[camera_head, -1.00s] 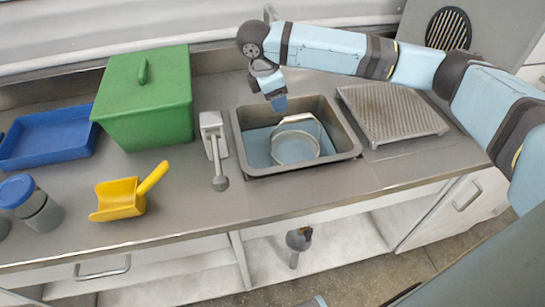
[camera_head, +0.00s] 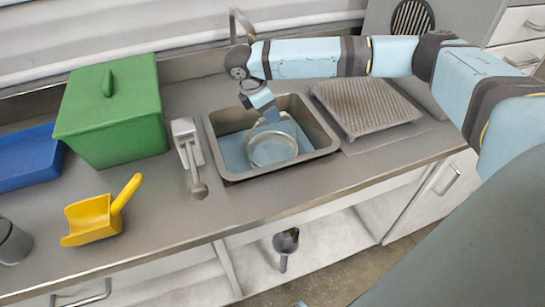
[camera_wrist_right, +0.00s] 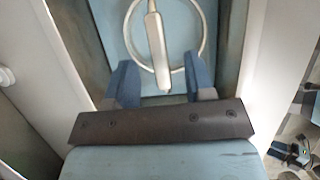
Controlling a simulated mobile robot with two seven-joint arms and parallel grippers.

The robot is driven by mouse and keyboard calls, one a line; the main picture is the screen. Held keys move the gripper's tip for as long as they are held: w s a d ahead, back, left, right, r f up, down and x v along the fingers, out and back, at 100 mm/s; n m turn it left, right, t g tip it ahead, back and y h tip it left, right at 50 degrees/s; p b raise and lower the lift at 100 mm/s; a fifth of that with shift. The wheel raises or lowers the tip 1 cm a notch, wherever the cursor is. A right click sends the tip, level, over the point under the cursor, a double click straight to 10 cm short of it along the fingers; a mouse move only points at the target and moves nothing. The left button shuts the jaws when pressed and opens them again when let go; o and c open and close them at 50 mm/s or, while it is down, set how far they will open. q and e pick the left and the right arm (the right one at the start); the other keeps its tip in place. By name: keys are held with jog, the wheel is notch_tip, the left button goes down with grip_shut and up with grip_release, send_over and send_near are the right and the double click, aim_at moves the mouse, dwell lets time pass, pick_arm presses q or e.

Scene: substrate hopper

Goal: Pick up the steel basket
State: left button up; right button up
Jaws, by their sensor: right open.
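The steel basket (camera_head: 271,150) is round, with a raised handle, and stands in the sink (camera_head: 325,141) on its blue bottom. In the right wrist view the basket shows as a ring (camera_wrist_right: 199,48) from above, with its handle (camera_wrist_right: 156,50) as a pale bar running down the middle. My right gripper (camera_head: 270,117) is over the basket's far side. In the wrist view its two blue fingers (camera_wrist_right: 162,85) are apart, one on each side of the handle's near end. Whether they touch it I cannot tell. My left gripper is not in view.
A ridged drainer (camera_head: 365,106) lies right of the sink. A tap-like grey fixture (camera_head: 188,150) stands at its left. A green lidded box (camera_head: 112,115), yellow scoop (camera_head: 98,215), blue tray (camera_head: 25,158) and grey jar (camera_head: 12,243) are further left. The sink walls surround the basket closely.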

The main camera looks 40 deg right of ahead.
jog(key=x, duration=0.3)
jog(key=shift+d+f, duration=0.1)
jog(key=shift+f, duration=0.15)
jog(key=shift+c, duration=0.2)
grip_shut()
dwell(1.0)
